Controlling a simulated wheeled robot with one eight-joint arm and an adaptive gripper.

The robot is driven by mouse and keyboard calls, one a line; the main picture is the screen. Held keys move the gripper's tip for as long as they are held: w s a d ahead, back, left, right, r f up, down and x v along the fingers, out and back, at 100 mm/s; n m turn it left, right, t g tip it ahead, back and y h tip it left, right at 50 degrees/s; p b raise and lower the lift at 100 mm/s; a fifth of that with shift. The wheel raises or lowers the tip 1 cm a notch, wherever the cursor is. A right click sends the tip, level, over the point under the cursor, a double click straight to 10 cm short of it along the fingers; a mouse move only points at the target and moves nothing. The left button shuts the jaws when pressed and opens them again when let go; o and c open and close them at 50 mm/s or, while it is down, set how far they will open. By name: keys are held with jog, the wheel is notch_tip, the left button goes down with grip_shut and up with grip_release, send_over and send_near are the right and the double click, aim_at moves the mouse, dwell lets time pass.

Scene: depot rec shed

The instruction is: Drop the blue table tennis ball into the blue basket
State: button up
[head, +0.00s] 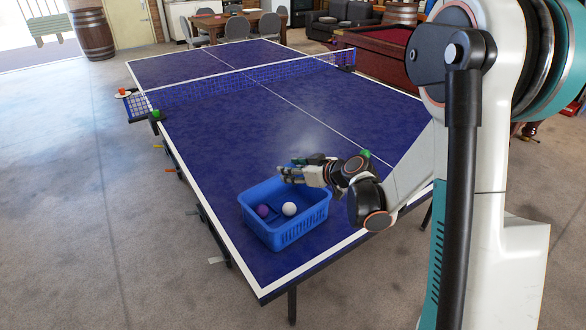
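The blue basket (288,232) stands on the near end of the blue table tennis table. Inside it lie a purple-looking ball (262,211) at the left and a white ball (289,209) to its right. I cannot tell whether the purple-looking one is the blue table tennis ball; no other blue ball is clear to see. My gripper (285,173) is above the far side of the basket, its fingers pointing left. The fingers are too small to tell whether they are open or shut, and I see no ball between them.
The table (230,130) is mostly clear beyond the basket, with a net (245,84) across it. A green item (365,153) shows behind my wrist. A red-topped pool table (380,52) is behind at right. The floor at left is open.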

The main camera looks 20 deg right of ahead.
jog(key=shift+f+b, duration=1.05)
jog(key=shift+f, duration=0.85)
jog(key=o, duration=0.9)
jog(key=shift+o, duration=0.2)
jog(key=v, duration=1.2)
